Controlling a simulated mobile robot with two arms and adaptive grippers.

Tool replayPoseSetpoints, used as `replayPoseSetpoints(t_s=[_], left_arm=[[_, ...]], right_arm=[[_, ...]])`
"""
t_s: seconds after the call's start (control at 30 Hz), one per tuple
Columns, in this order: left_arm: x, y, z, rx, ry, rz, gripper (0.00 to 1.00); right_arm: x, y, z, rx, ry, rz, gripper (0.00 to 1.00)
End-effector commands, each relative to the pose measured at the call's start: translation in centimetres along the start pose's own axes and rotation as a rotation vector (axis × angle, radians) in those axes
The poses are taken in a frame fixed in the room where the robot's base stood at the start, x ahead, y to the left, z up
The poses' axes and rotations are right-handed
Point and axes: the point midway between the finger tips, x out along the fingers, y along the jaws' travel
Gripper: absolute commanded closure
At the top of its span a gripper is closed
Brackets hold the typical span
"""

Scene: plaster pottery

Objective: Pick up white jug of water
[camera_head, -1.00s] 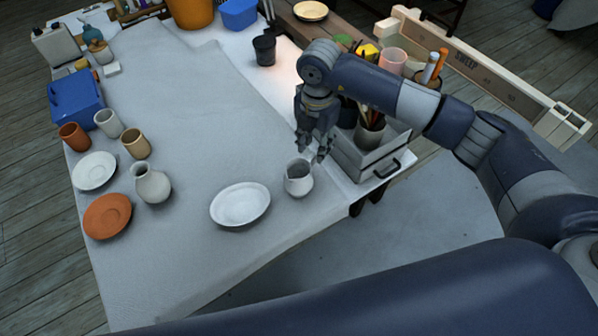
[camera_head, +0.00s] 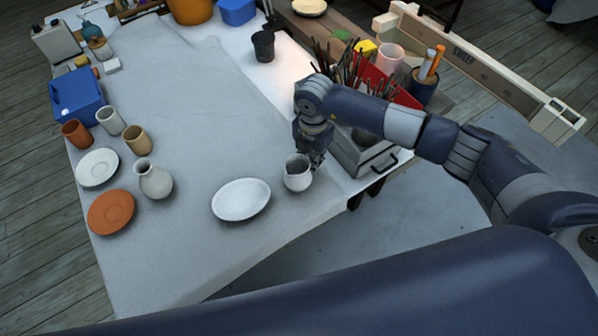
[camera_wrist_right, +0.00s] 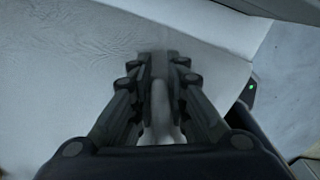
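The white jug (camera_head: 297,176) stands upright near the table's front edge, just right of a white plate. My right gripper (camera_head: 314,160) is low at the jug's upper right side, with its fingers partly overlapping the rim area. In the right wrist view, the dark fingers (camera_wrist_right: 160,68) come close together around a pale, narrow shape (camera_wrist_right: 160,108), probably part of the jug. Whether the fingers grip it is not clear. I cannot see whether there is water inside. My left gripper is out of view.
The white plate (camera_head: 241,200) lies close left of the jug. A grey drawer box (camera_head: 362,158) stands close right of my right gripper, with brushes behind. A pale vase (camera_head: 154,181), cups and plates are at the left. The table's middle is clear.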

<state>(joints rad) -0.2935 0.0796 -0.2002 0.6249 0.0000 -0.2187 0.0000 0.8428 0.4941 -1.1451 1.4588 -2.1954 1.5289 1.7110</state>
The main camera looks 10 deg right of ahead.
Motion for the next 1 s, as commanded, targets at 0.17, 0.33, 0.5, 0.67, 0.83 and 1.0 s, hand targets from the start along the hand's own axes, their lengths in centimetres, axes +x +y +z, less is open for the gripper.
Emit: replayPoseSetpoints(t_s=[0.17,0.33,0.5,0.67,0.83,1.0], left_arm=[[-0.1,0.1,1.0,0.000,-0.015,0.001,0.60],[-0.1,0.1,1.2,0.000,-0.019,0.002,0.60],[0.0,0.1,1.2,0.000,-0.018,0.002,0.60],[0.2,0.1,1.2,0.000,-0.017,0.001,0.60],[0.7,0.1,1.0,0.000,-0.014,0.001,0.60],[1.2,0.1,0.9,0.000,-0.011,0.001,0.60]], right_arm=[[-0.1,0.1,0.0,0.000,0.000,0.002,1.00],[-0.1,0.1,0.0,0.000,0.000,0.002,1.00],[-0.3,0.1,0.0,0.000,0.000,0.003,1.00],[-0.8,0.1,0.1,0.001,0.000,0.003,1.00],[-1.9,0.1,0.1,0.000,-0.001,0.004,1.00],[-3.4,0.1,0.1,-0.001,-0.001,0.004,1.00]])
